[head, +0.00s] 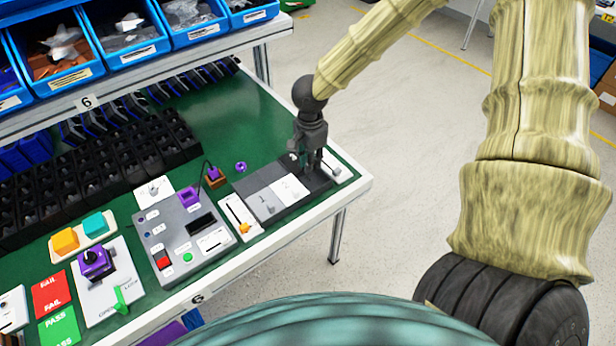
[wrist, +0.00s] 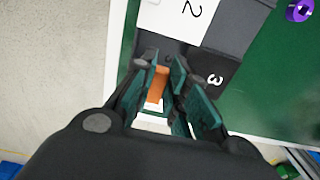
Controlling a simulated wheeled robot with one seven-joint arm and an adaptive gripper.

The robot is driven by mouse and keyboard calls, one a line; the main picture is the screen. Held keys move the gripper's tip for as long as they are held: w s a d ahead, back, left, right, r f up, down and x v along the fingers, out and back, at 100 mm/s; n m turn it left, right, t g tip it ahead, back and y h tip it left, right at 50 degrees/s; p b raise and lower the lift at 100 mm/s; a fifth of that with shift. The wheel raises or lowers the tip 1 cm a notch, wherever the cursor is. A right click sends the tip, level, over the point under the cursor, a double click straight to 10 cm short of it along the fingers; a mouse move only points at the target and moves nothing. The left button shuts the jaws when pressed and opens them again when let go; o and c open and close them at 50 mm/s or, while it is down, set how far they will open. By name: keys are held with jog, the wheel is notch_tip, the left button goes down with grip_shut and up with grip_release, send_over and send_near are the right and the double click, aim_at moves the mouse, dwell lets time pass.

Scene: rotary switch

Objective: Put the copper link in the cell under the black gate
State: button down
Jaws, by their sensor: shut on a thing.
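My gripper (head: 309,164) points down over the right end of a dark tray at the bench's right edge. In the wrist view its fingers (wrist: 167,80) are closed around a copper-orange piece, the copper link (wrist: 156,86), which the fingers partly hide. The black gate appears as a black section marked 3 (wrist: 228,72), right beside the fingers. A white plate marked 2 (wrist: 172,18) lies above it in the wrist view, and also shows in the head view (head: 290,188). I cannot tell whether the link touches the tray.
A grey panel with buttons (head: 187,232) stands left of the tray, with a white card (head: 240,216) between. A purple ring (head: 240,167) lies on the green bench behind the tray. Black bins (head: 110,155) fill the back. Open floor lies beyond the bench's right edge.

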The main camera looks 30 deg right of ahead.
aim_at(310, 186)
notch_tip(310, 186, down, 4)
jog(key=shift+r, duration=0.1)
jog(key=shift+s+f, duration=0.1)
jog(key=shift+f, duration=0.5)
jog(key=shift+f+p, duration=0.3)
jog(key=shift+f, duration=1.3)
jog(key=shift+f, duration=0.1)
jog(key=c, duration=1.7)
grip_release()
notch_tip(310, 186, up, 12)
jog(key=shift+r+b, duration=0.15)
jog(key=shift+b, duration=0.15)
